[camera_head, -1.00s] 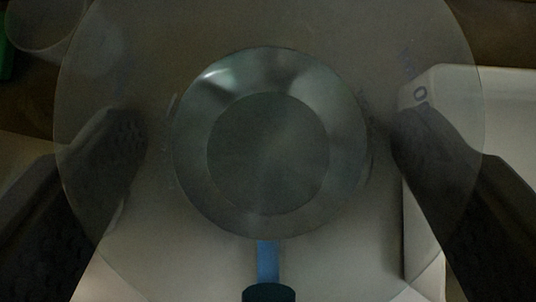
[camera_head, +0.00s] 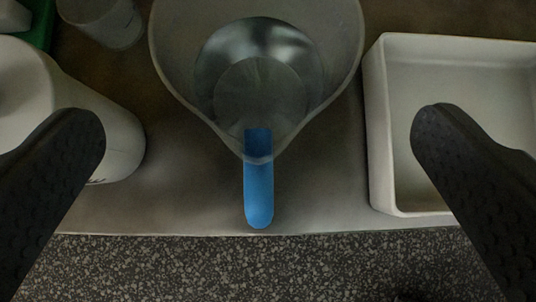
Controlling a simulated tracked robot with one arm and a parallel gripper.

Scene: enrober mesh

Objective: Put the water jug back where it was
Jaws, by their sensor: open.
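The water jug (camera_head: 180,75) is a clear, see-through vessel in the upper middle of the view, seen from above, with its pouring lip pointing down the picture. Its round, shiny grey bottom shows through it. It looks upright on the work surface, and its top is cut off by the frame. My gripper (camera_head: 255,113) is open and empty. Its dark, textured fingers are at the left and right, spread wider than the jug, and do not appear to touch it.
A blue strip (camera_head: 259,195) shows under and beyond the lip. A white tray (camera_head: 376,130) lies right of the jug, behind my right finger. A white rounded container (camera_head: 115,125) stands left, a clear beaker (camera_head: 105,25) upper left. The counter edge faces a speckled floor (camera_head: 250,270).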

